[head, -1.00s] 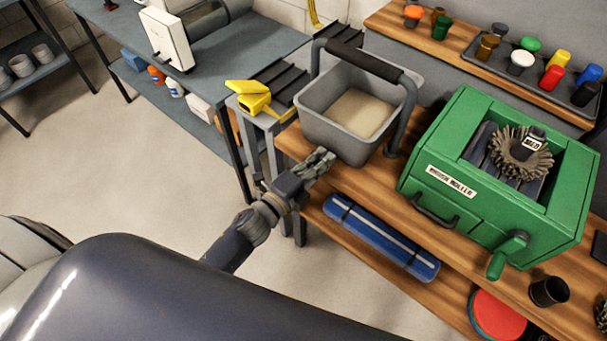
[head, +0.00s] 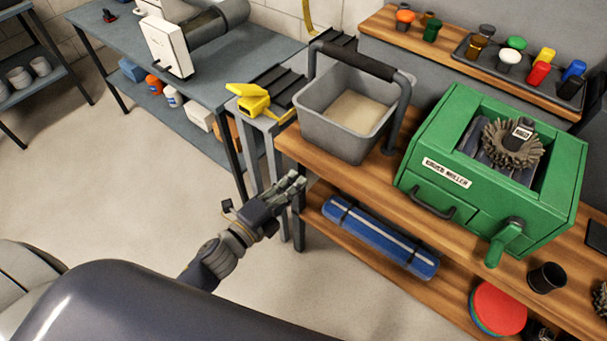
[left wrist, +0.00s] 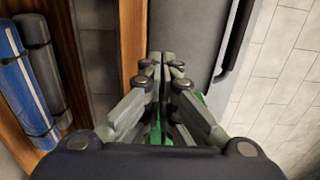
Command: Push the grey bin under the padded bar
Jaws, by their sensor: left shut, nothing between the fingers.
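The grey bin (head: 335,138) stands upright on the wooden bench top, with a pale sandy fill inside. The padded bar (head: 352,60) is a dark grey arch with a black sleeve. It passes over the back part of the bin, and the bin's front part sticks out on the near side. My left gripper (head: 297,183) is shut and empty, below and to the left of the bin, off the bench's front edge and apart from the bin. In the left wrist view its fingers (left wrist: 160,65) are together. My right gripper is not in view.
A green machine (head: 445,185) with a crank stands right of the bar. A yellow clip-like thing (head: 250,98) lies left of the bin. A blue roll (head: 380,235) lies on the lower shelf. The floor (head: 120,195) at left is clear.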

